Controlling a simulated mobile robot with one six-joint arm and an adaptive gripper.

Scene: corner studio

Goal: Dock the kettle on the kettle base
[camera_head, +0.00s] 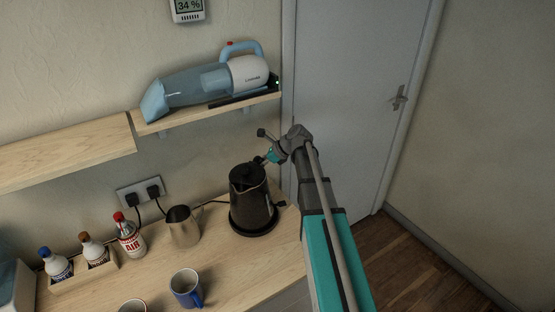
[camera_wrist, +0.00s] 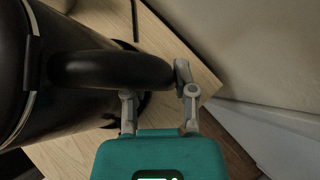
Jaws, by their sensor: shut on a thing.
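The black kettle (camera_head: 248,200) stands upright at the right end of the wooden counter. The dark round kettle base (camera_head: 257,234) shows as a rim directly under it. I cannot tell whether the kettle is fully seated or slightly above the base. My gripper (camera_wrist: 156,88) is shut on the kettle's black handle (camera_wrist: 105,70) in the wrist view, with a finger on either side. In the head view my gripper comes from behind and right of the kettle, and its fingertips are largely hidden. The kettle body (camera_wrist: 12,70) fills the left of the wrist view.
A metal pitcher (camera_head: 183,229) stands just left of the kettle, with a blue mug (camera_head: 186,288) in front. Bottles, including a red-capped one (camera_head: 129,240), stand further left. A shelf (camera_head: 207,110) with a handheld vacuum (camera_head: 210,82) hangs above. The counter ends close to the kettle's right.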

